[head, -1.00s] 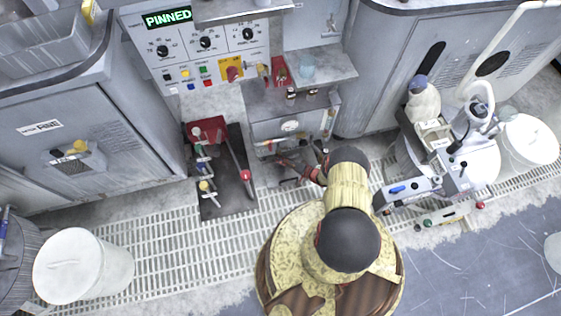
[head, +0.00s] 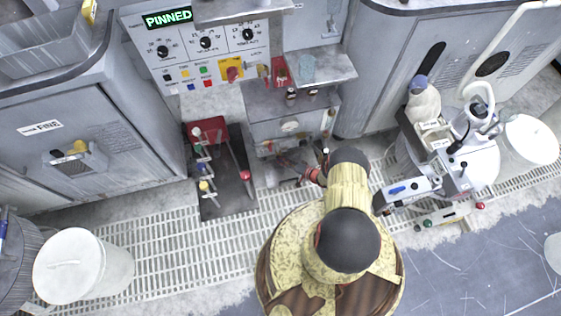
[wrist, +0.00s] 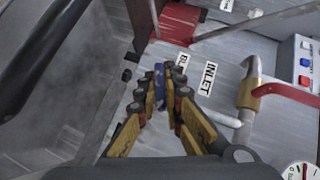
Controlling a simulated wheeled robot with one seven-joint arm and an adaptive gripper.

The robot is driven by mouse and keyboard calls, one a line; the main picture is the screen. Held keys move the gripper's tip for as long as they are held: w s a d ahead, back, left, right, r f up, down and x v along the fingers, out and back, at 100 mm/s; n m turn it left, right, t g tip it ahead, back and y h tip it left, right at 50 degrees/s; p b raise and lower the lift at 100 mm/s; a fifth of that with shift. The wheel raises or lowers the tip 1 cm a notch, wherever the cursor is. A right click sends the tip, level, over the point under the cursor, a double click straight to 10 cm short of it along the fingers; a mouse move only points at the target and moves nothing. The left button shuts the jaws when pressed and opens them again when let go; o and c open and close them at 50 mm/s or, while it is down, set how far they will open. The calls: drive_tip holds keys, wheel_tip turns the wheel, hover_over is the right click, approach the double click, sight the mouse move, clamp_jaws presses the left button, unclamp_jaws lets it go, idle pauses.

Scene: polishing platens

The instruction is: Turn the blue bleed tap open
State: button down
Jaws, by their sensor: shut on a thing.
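In the wrist view, the blue bleed tap (wrist: 159,74) is a small blue lever on a light grey panel. It sits between the fingertips of my gripper (wrist: 160,92), which is shut on it. The fingers are yellow and black and hide part of the tap's lower end. A partly covered label starting "BL" (wrist: 181,64) is just right of the tap. In the head view my gripper (head: 286,162) is low in front of the grey cabinet, and the tap cannot be made out there.
A black stand with red-knobbed levers (head: 222,190) stands left of my arm in the head view.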

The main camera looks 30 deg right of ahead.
drive_tip(key=shift+r, duration=0.1)
drive_tip(key=shift+r+n+g+h+p, duration=0.1)
drive_tip(key=shift+n+g+h+p, duration=0.4)
drive_tip(key=shift+n+h, duration=0.15)
drive_tip(key=n+g+h+p, duration=0.1)
drive_tip(key=n+h, duration=0.1)
drive_tip(key=h, duration=0.1)
drive_tip(key=shift+g, duration=0.4)
drive_tip(key=n+g+h+p, duration=0.1)
drive_tip(key=n+h, duration=0.1)
drive_tip(key=h, duration=0.1)
drive_tip(key=shift+a, duration=0.1)
drive_tip(key=shift+f+n+g+h, duration=0.2)
drive_tip(key=shift+n+g+h, duration=0.25)
drive_tip(key=shift+h, duration=0.5)
drive_tip(key=shift+w, duration=0.1)
drive_tip(key=c, duration=2)
unclamp_jaws()
drive_tip(key=shift+o, duration=0.4)
